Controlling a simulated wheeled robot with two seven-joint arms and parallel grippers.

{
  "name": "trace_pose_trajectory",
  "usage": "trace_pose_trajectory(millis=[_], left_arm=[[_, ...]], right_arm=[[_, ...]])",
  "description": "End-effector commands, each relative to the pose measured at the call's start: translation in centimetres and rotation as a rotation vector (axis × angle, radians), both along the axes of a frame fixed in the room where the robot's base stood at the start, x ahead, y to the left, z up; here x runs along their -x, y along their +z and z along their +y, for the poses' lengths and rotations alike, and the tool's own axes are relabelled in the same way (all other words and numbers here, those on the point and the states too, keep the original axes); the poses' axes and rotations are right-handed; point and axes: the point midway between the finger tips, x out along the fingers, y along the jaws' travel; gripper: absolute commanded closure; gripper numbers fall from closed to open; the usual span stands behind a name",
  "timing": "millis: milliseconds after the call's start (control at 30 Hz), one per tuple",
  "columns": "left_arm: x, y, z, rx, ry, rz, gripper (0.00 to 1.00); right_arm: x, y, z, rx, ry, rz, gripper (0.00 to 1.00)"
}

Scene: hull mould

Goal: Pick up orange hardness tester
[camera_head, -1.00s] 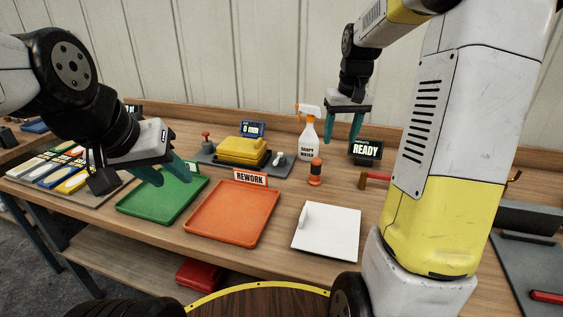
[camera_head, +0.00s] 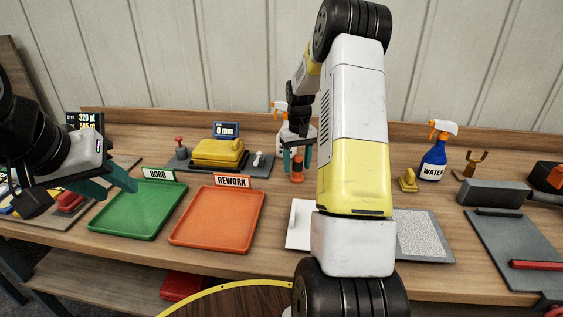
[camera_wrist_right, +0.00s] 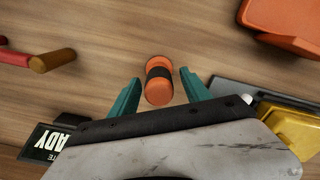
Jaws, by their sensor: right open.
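The orange hardness tester (camera_head: 297,170), a short upright cylinder with a black band, stands on the bench right of the yellow block's tray. It also shows in the right wrist view (camera_wrist_right: 159,88), between the teal fingers. My right gripper (camera_head: 298,155) is open just above and around it, and the fingers do not appear to touch it. In the right wrist view the gripper (camera_wrist_right: 161,76) has a gap on each side of the tester. My left gripper (camera_head: 122,192) is over the green tray's left side, its fingers apart and empty.
The green GOOD tray (camera_head: 125,228) and orange REWORK tray (camera_head: 210,243) lie in front. A yellow block (camera_head: 218,152) sits behind them. A spray bottle stands close behind the right gripper.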

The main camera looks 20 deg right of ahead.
Motion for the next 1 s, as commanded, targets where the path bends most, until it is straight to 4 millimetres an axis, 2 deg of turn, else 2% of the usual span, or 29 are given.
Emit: trace_pose_trajectory(millis=[100, 333, 600, 633, 1000], left_arm=[[0.00, 0.00, 0.00, 0.000, 0.000, 0.000, 0.60], [0.00, 0.00, 0.00, 0.000, 0.000, 0.000, 0.60], [0.00, 0.00, 0.00, 0.000, 0.000, 0.000, 0.60], [0.00, 0.00, 0.00, 0.000, 0.000, 0.000, 0.60], [0.00, 0.00, 0.00, 0.000, 0.000, 0.000, 0.60]], right_arm=[[0.03, -0.94, -0.03, 0.000, 0.000, 0.000, 0.44], [0.02, -0.99, -0.02, 0.000, 0.000, 0.000, 0.44], [0.01, -0.96, -0.02, 0.000, 0.000, -0.001, 0.97], [0.01, -0.96, -0.02, 0.000, 0.000, -0.001, 1.00], [-0.05, -0.45, -0.02, 0.001, 0.000, -0.003, 1.00]])
